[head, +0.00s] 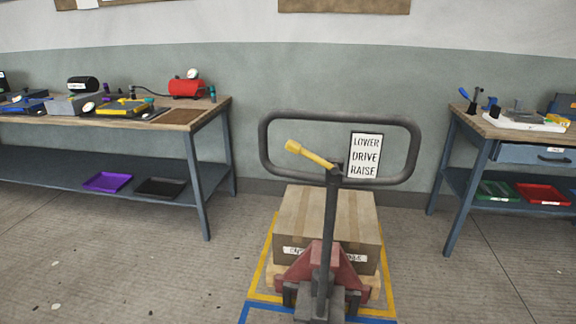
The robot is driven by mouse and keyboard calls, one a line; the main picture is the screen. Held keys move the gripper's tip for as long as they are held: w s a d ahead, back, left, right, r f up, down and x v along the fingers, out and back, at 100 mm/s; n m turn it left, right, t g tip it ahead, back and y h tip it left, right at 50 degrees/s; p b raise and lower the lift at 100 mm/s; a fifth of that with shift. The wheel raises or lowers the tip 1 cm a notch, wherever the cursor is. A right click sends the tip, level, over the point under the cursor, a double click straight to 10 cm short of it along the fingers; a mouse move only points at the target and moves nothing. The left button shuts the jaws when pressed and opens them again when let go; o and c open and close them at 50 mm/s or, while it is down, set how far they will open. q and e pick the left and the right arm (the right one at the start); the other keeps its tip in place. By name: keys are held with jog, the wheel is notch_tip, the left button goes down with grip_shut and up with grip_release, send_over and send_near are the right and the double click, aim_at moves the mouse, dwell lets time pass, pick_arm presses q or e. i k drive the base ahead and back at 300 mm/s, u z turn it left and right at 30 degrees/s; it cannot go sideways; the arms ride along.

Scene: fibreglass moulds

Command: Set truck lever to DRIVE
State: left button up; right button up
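The pallet truck (327,240) stands in front of me with its dark looped handle (270,160) upright. A yellow lever (312,156) is mounted at the handle's centre post. Its thick end points up and to the left, and its other end meets the post. A white sign (365,156) inside the loop, right of the lever, reads LOWER, DRIVE, RAISE from top to bottom. The lever's thick end points away from the sign, and I cannot tell for sure which setting it marks. Neither of my grippers is in view.
A cardboard box (343,215) rests on a pallet at the truck, inside yellow and blue floor lines (257,277). A cluttered workbench (178,115) stands at left, another workbench (487,128) at right. The floor between the benches and the truck is clear.

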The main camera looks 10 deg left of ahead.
aim_at(292, 146)
jog(key=k, duration=0.75)
jog(key=u, duration=1.2)
jog(key=i, duration=1.5)
jog(key=z, duration=0.55)
